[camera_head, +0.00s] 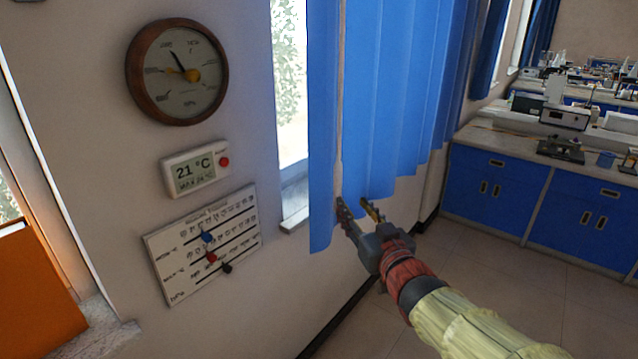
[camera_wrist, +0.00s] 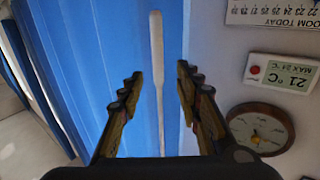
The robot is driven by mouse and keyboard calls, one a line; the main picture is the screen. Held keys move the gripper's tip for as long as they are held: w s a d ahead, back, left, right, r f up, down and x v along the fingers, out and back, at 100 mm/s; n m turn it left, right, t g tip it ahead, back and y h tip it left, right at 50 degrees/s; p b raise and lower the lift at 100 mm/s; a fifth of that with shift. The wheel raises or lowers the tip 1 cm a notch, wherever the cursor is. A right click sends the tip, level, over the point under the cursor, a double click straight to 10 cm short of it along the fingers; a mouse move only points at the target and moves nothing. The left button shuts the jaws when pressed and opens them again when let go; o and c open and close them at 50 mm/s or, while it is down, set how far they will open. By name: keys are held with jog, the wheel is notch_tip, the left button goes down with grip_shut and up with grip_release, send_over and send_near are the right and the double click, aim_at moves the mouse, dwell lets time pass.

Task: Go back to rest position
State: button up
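My gripper (camera_head: 358,210) is in front of the blue curtain's (camera_head: 400,90) lower edge in the head view. Its two fingers are apart. In the wrist view my gripper (camera_wrist: 155,100) is open, with nothing between the fingertips. A pale wand (camera_wrist: 157,60) hangs along the curtain behind the gap between the fingers; I cannot tell whether anything touches it. The wand also shows as a thin pale strip in the head view (camera_head: 339,100). My arm reaches in from the lower right.
A round dial gauge (camera_head: 178,95), a digital thermometer reading 21 °C (camera_head: 195,168) and a slider board (camera_head: 203,245) with coloured pegs are on the left wall. Blue lab cabinets (camera_head: 495,195) with equipment stand at right. The floor (camera_head: 500,270) between is clear.

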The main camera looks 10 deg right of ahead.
jog(key=s+d+f+m+g+h, duration=0.1)
jog(key=s+d+f+g, duration=0.15)
jog(key=f, duration=0.25)
jog(key=s+d+f+g+h, duration=0.1)
jog(key=s+f+g, duration=0.1)
jog(key=s+f, duration=0.15)
jog(key=s+d+f+m+g+h, duration=0.1)
jog(key=s+d+f+g+h, duration=0.15)
jog(key=f, duration=0.35)
jog(key=s+a+f+g+y, duration=0.1)
jog(key=s+a+g, duration=0.15)
jog(key=s, duration=0.55)
jog(key=s+a+f+g+y, duration=0.1)
jog(key=s+a+g, duration=0.15)
jog(key=s, duration=0.45)
jog(key=s+a+r+n+y+p, duration=0.1)
jog(key=s+a+r, duration=0.3)
jog(key=s+r, duration=0.1)
jog(key=shift+a+p, duration=0.35)
